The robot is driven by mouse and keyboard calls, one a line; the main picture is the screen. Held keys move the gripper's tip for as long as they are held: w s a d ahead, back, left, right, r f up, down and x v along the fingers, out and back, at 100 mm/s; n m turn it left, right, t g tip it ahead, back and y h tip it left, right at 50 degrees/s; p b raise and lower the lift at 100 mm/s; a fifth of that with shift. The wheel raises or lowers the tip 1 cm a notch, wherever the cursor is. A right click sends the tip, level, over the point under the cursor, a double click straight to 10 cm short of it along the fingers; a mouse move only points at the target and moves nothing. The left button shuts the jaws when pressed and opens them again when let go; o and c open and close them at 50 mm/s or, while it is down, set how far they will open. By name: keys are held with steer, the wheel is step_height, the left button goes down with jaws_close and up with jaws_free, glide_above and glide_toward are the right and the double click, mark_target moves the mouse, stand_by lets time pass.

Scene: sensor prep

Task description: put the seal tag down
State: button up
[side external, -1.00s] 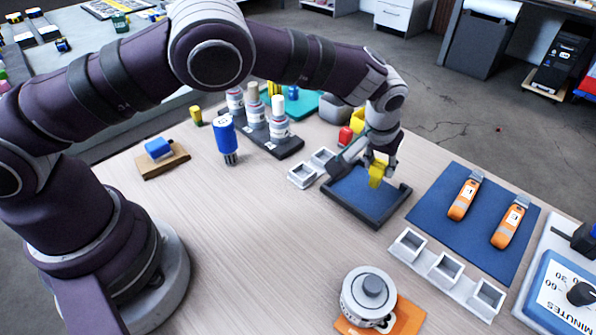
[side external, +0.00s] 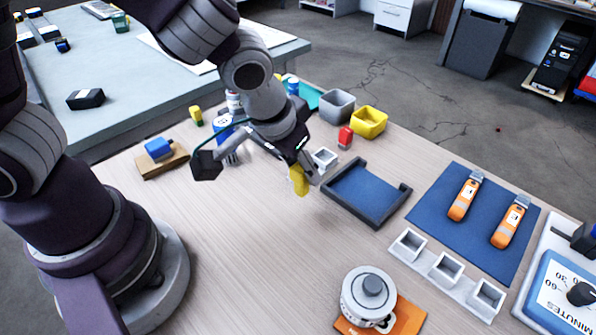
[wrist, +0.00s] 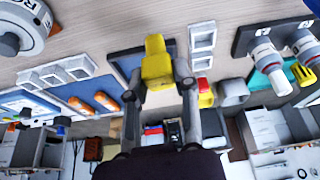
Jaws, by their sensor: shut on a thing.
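The yellow seal tag (side external: 299,181) is held in my gripper (side external: 304,172), above the bare wood just left of the dark-framed, blue-lined tray (side external: 348,212). In the wrist view my gripper (wrist: 158,82) has its two fingers on either side of the yellow tag (wrist: 157,62), which is gripped between them. The tag seems to be off the table, but its exact height is hard to tell. The blue-lined tray is empty. My wrist hides part of the small white bins (side external: 324,158) behind the tag.
A blue mat (side external: 478,235) with two orange tools lies right. A white three-bin holder (side external: 445,270) and a round white container (side external: 368,297) on an orange pad stand in front. Grey (side external: 337,104) and yellow (side external: 369,122) bins stand behind.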

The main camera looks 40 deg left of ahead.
mark_target(299, 194)
steer(key=shift+w+d+r+m, duration=0.1)
steer(key=shift+d+r+m, duration=0.1)
steer(key=shift+m, duration=0.1)
step_height(299, 194, down, 8)
steer(key=shift+r, duration=0.25)
steer(key=o, duration=0.7)
steer(key=shift+f, duration=0.1)
steer(key=shift+o, duration=0.2)
steer(key=v, duration=1.2)
steer(key=s+a+r+t, duration=0.1)
steer(key=s+a+r, duration=0.3)
steer(key=a+r, duration=0.3)
steer(key=a, duration=0.3)
steer(key=shift+a, duration=0.15)
